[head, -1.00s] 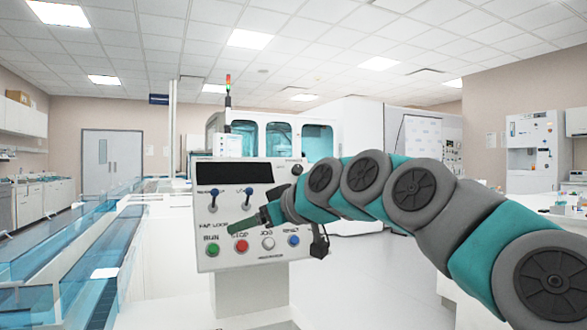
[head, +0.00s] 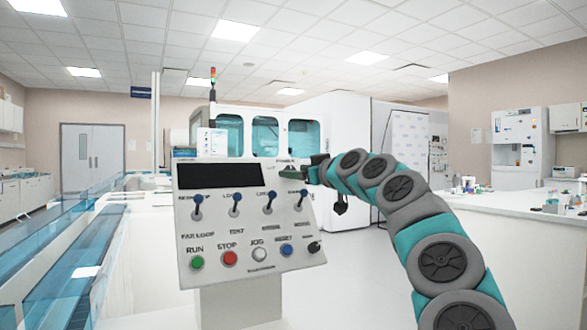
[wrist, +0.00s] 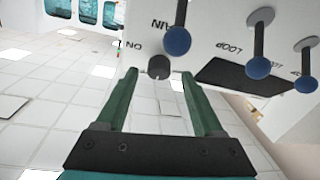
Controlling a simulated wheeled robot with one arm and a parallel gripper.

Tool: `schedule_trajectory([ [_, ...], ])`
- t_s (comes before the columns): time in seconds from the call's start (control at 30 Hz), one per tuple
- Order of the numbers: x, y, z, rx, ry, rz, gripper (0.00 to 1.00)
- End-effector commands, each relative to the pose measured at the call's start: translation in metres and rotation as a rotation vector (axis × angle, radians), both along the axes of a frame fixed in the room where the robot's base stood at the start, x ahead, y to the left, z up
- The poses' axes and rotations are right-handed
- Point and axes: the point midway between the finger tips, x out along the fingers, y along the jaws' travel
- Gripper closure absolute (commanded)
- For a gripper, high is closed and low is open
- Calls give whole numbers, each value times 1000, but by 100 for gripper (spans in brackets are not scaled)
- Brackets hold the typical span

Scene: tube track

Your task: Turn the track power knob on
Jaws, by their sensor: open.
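The white control panel (head: 215,225) stands on a pedestal in the head view. In the wrist view, which shows the panel upside down, a dark round knob (wrist: 158,67) sits by the "ON" marking. My gripper (wrist: 158,75) is open, with a green finger on each side of the knob's line. The knob appears between or just beyond the fingertips; I cannot tell whether they touch it. In the head view my gripper (head: 287,173) is at the panel's upper right corner, below the "POWER" lettering, and it largely hides the knob there.
Toggle switches with blue balls (head: 235,197) sit close to the gripper, below a dark display (head: 206,176). Green (head: 197,262), red (head: 230,258), white and blue buttons line the lower edge. Blue-sided track (head: 60,260) runs at left; a white bench (head: 480,212) stands at right.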

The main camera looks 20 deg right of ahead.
Motion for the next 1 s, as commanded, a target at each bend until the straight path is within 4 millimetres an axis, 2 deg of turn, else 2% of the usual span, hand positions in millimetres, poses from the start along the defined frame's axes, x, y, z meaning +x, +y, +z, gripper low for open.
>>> schedule_trajectory([
  [0.23, 17, 2, 1, 1, -1, -1, 31],
  [0.6, 19, 2, 1, 1, -2, -1, 32],
  [1.0, 19, 2, 1, 2, -2, -2, 77],
])
